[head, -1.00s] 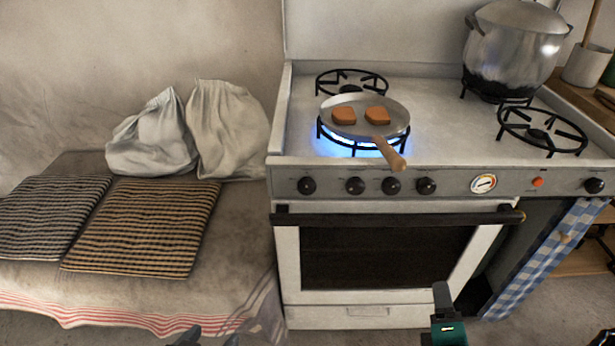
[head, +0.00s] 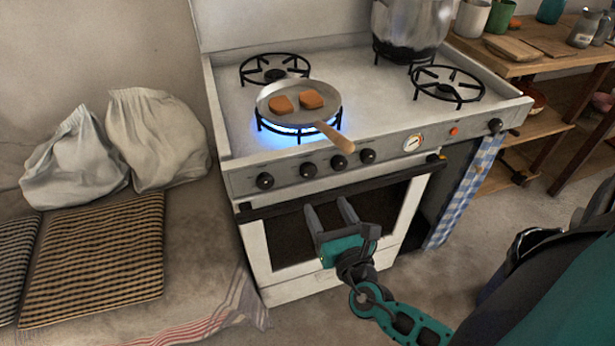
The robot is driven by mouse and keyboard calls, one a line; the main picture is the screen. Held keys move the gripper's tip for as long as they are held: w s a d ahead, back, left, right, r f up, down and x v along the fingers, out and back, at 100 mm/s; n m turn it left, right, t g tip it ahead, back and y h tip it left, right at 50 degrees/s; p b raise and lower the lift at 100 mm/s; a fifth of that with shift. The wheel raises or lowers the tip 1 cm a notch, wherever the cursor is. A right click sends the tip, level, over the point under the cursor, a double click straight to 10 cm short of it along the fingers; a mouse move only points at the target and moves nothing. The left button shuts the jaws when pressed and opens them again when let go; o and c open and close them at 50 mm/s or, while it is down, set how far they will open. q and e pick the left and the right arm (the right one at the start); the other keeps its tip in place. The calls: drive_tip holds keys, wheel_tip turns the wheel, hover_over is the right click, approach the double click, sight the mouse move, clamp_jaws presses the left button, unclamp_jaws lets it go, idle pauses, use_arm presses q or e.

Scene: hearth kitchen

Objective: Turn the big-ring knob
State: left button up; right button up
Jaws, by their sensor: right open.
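The stove's front panel (head: 390,150) carries a row of black knobs: a first knob (head: 265,181) at the left, a second (head: 308,170), a third (head: 337,162), a fourth (head: 367,156), and one more (head: 495,125) at the far right. I cannot tell from markings which one is the big-ring knob. My right gripper (head: 329,208) is open and empty, in front of the oven door and below the middle knobs, apart from them. My left gripper is not in view.
A frying pan (head: 278,91) with two brown pieces sits over a lit blue flame, its wooden handle (head: 335,138) jutting over the front edge. A large pot (head: 408,25) stands at the back. The oven door handle (head: 290,202) runs below the knobs.

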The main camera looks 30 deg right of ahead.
sight(310, 176)
drive_tip(key=x, duration=0.9)
drive_tip(key=shift+w+d, duration=0.1)
drive_tip(key=shift+w, duration=0.3)
drive_tip(key=c, duration=1.1)
